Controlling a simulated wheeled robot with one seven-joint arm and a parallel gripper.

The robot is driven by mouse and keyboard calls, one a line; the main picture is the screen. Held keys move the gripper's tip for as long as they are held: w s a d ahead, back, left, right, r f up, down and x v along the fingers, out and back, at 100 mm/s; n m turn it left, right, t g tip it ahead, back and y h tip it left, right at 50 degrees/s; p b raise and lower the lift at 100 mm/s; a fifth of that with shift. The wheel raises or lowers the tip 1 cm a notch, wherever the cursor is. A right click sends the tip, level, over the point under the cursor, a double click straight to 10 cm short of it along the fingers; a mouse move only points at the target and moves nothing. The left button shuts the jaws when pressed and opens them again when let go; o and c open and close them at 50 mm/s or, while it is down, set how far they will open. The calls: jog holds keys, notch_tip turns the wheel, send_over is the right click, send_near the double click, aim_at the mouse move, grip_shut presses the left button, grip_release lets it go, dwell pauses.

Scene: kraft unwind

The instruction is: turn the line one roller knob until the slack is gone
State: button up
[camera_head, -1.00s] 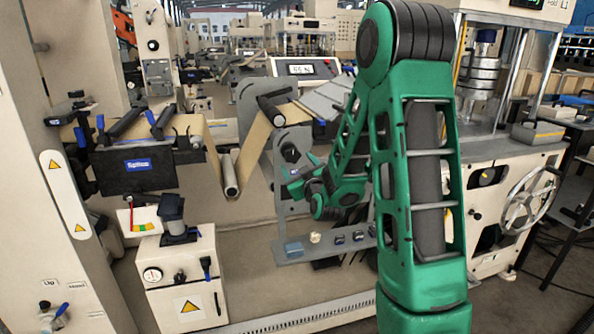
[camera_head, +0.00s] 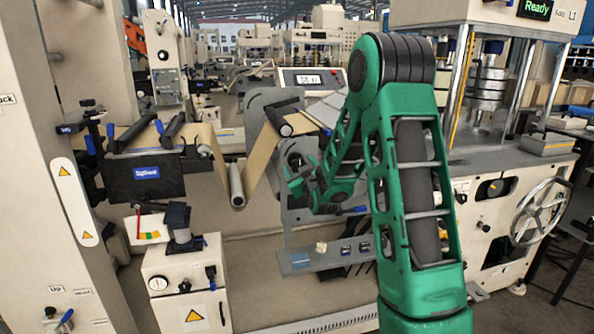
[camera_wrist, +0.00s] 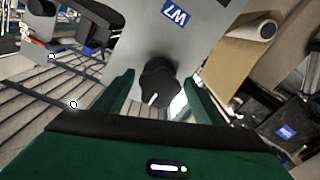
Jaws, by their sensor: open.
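The black roller knob (camera_wrist: 160,82) has a white pointer line and sits on a grey plate (camera_wrist: 140,38) with a blue label. My gripper (camera_wrist: 158,90) is open, with one green finger on each side of the knob in the wrist view; whether they touch it I cannot tell. In the head view my gripper (camera_head: 297,178) is at the grey side plate and partly hides the knob. The tan kraft web (camera_head: 216,150) dips in a V around a low roller (camera_head: 237,186) and rises to an upper roller (camera_head: 278,121).
A shelf with small items (camera_head: 325,256) juts out below my gripper. A cream cabinet with a gauge (camera_head: 185,285) stands at lower left. A display console (camera_head: 312,79) is behind the plate. A press with a handwheel (camera_head: 541,211) stands at right.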

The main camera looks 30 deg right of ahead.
jog(key=c, duration=1.1)
jog(key=shift+o, duration=0.4)
jog(key=m, duration=0.4)
jog(key=shift+a+m, duration=0.1)
jog(key=shift+m, duration=0.3)
jog(key=shift+f+m, duration=0.1)
jog(key=shift+m, duration=2.3)
jog(key=o, duration=1)
jog(key=v, duration=0.7)
